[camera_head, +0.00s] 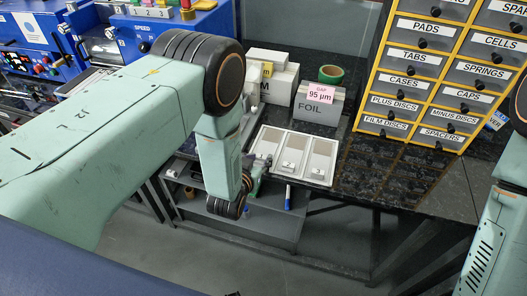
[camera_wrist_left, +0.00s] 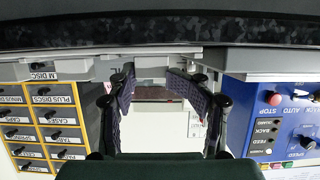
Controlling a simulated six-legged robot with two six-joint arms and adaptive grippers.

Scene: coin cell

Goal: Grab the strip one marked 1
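A white tray (camera_head: 321,181) with three long compartments lies on the dark counter in the head view. Each compartment holds a flat greyish piece with a small pale label near its front end; I cannot read a 1 on any of them. My left gripper (camera_head: 256,171) is just left of the tray's front corner, partly hidden by my own wrist. In the left wrist view my left gripper (camera_wrist_left: 162,92) has its two dark fingers spread with nothing between them. My right arm shows at the right edge of the head view, but its gripper is out of the picture.
Behind the tray stand a grey FOIL box (camera_head: 318,106), a green tape roll (camera_head: 331,74) and white boxes (camera_head: 277,82). A yellow drawer cabinet (camera_head: 424,75) stands right, blue machines (camera_head: 176,28) left.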

